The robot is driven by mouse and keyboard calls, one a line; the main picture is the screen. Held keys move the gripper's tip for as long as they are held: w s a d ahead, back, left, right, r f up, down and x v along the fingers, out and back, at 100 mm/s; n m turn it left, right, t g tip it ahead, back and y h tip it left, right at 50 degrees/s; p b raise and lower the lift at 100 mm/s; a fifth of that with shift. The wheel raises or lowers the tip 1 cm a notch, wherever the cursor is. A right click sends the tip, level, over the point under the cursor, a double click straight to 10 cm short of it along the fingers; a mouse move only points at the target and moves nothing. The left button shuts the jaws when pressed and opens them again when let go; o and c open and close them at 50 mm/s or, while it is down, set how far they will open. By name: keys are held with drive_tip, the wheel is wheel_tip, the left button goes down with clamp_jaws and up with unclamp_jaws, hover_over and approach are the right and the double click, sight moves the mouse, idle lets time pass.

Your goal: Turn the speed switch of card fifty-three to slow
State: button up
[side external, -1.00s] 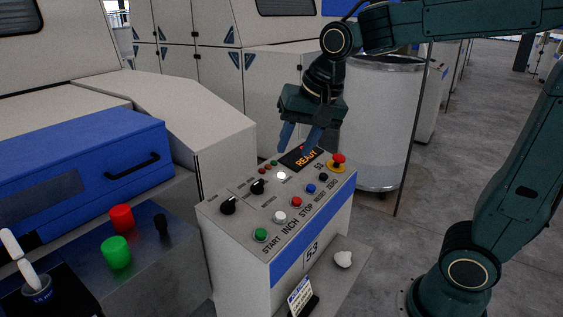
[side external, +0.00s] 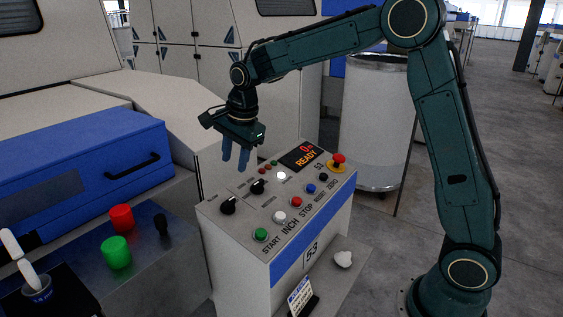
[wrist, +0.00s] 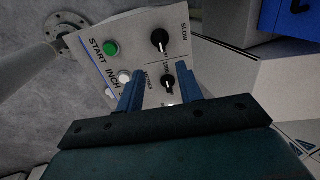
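The control panel of card 53 (side external: 240,215) carries two black rotary knobs with white marks. The outer black knob (side external: 228,206) is at the panel's left corner; in the wrist view this knob (wrist: 160,41) has the word SLOW beside it, and its white mark points down the picture, not at that word. The second black knob (side external: 257,187) is also seen in the wrist view (wrist: 168,82), between the fingers in the picture. My gripper (side external: 235,163) hangs above the panel's back left, fingers apart, empty and touching nothing; its blue fingers (wrist: 158,72) show in the wrist view.
A green START button (side external: 261,235), a white INCH button (side external: 279,217) and a red STOP button (side external: 296,201) line the panel front. A red emergency stop (side external: 338,160) and lit READY display (side external: 303,156) are farther back. A blue drawer (side external: 90,175) stands left.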

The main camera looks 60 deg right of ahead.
sight(229, 200)
drive_tip(key=shift+f, duration=0.15)
drive_tip(key=x, duration=1.3)
drive_tip(key=shift+w+f, duration=0.2)
drive_tip(key=shift+f, duration=0.05)
clamp_jaws()
